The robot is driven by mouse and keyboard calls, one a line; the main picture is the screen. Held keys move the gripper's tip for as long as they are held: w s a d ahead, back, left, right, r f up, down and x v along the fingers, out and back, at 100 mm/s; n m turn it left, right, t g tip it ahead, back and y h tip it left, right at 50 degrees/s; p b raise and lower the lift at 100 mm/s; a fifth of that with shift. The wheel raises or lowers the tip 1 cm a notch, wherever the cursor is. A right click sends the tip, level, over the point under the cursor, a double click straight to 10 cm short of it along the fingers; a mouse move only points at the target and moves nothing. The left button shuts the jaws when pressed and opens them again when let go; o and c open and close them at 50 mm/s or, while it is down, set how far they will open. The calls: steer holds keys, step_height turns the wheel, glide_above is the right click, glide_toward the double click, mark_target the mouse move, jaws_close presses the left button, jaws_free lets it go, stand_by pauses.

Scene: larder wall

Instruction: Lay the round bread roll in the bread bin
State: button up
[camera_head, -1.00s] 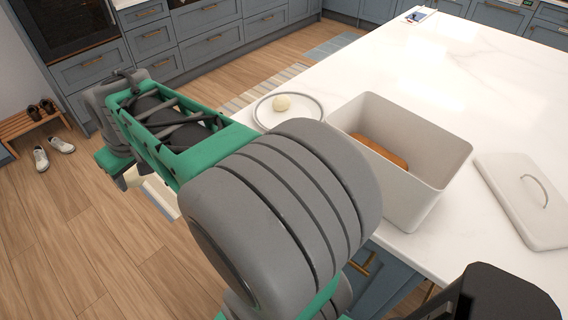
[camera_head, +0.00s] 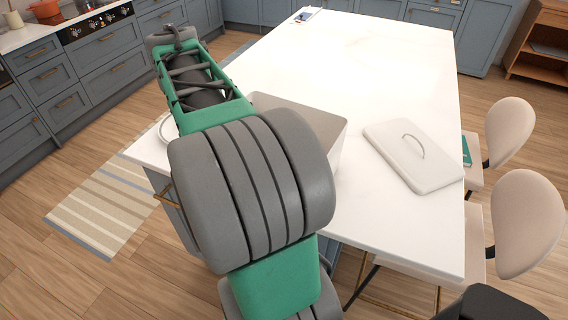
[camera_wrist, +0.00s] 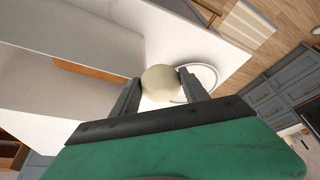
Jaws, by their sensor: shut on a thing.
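The round bread roll (camera_wrist: 160,82) is a pale cream ball in the wrist view. My gripper (camera_wrist: 161,90) is shut on it, one dark finger on each side. The bread bin (camera_head: 322,115) is an open, light grey box on the white worktop in the head view, partly hidden behind my arm. It also fills much of the left of the wrist view (camera_wrist: 112,35), with a brown item (camera_wrist: 90,70) inside. The roll shows just beside the bin's wall there; its height above the rim is unclear. In the head view my arm hides the gripper and roll.
A white plate (camera_wrist: 207,76) lies beyond the roll, partly hidden. The bin's lid (camera_head: 408,160) lies flat on the worktop to the right of the bin. The worktop (camera_head: 375,60) behind is mostly clear. Two pale chairs (camera_head: 527,225) stand at the right.

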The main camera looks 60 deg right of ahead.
steer(key=s+d+f+m+g, duration=0.1)
steer(key=s+d+m+g, duration=0.1)
steer(key=s+d+m, duration=0.2)
steer(key=s+d+f+m+g, duration=0.2)
steer(key=s+d+m, duration=0.3)
steer(key=s+m, duration=0.1)
steer(key=s+d+f+m+g+p, duration=0.1)
steer(key=s+d+f+m+g, duration=0.1)
steer(key=s+d+m, duration=0.3)
steer(key=shift+s+d+m, duration=0.15)
steer(key=shift+d+m, duration=0.1)
steer(key=shift+m, duration=0.95)
steer(key=s+d+f+m+g+y, duration=0.1)
steer(key=s+f+m+g+y, duration=0.15)
steer(key=s+m, duration=0.5)
steer(key=shift+m+t, duration=0.35)
steer(key=shift+m, duration=0.3)
steer(key=f, duration=0.3)
steer(key=f+b, duration=0.1)
steer(key=f, duration=0.2)
steer(key=f+b, duration=0.1)
steer(key=f, duration=0.3)
steer(key=shift+s+d+f, duration=0.1)
steer(key=shift+s, duration=0.2)
steer(key=shift+f, duration=0.35)
